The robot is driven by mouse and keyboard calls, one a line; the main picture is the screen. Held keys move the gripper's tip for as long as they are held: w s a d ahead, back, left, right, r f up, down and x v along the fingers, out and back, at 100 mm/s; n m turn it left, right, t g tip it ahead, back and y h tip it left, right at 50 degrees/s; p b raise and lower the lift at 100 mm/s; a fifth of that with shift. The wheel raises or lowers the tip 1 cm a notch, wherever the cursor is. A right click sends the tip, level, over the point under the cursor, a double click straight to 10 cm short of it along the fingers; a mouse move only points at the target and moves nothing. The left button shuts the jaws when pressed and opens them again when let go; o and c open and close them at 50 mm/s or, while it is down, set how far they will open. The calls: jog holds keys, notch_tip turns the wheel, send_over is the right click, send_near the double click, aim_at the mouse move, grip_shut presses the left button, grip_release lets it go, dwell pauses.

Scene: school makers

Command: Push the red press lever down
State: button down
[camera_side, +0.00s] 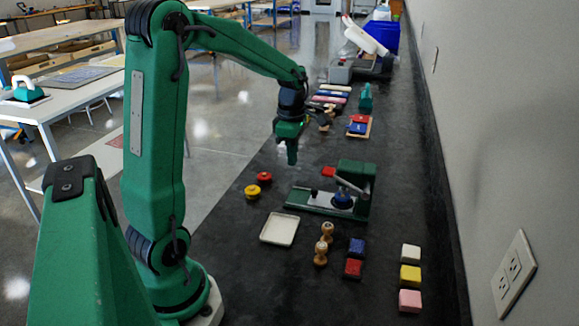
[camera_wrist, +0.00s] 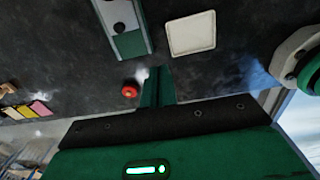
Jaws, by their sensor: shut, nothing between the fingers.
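The press stands on the dark counter in the side view, with a green body (camera_side: 357,180) at its right and a flat green and grey base (camera_side: 312,202). Its lever, with a red end (camera_side: 328,171), slants up to the left from the body, above a blue part. My gripper (camera_side: 291,160) is shut and empty, pointing down in the air to the upper left of the red lever end and apart from it. In the wrist view my gripper (camera_wrist: 157,72) shows at the middle, and part of the press base (camera_wrist: 122,22) is at the top. The lever is not visible there.
A red round pot (camera_side: 264,177) and a yellow one (camera_side: 252,192) sit left of the press. A white tray (camera_side: 279,229), wooden stamps (camera_side: 326,233) and several coloured blocks lie in front. Coloured pads (camera_side: 330,94) and a small green item (camera_side: 366,98) lie behind.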

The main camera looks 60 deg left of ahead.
jog(key=shift+s+a+r, duration=0.25)
jog(key=shift+r, duration=0.25)
jog(key=shift+s+a+r, duration=0.2)
jog(key=shift+r, duration=0.25)
jog(key=shift+s+a+r, duration=0.25)
jog(key=shift+r, duration=0.25)
jog(key=shift+d, duration=0.1)
jog(key=s+d+r+m+t, duration=0.2)
jog(key=s+d+m, duration=0.3)
jog(key=d+m, duration=0.4)
jog(key=s+d+r+m+t, duration=0.2)
jog(key=s+d+m, duration=0.4)
jog(key=m, duration=1.2)
jog(key=d+t, duration=0.1)
jog(key=d, duration=0.3)
jog(key=shift+s+r, duration=0.3)
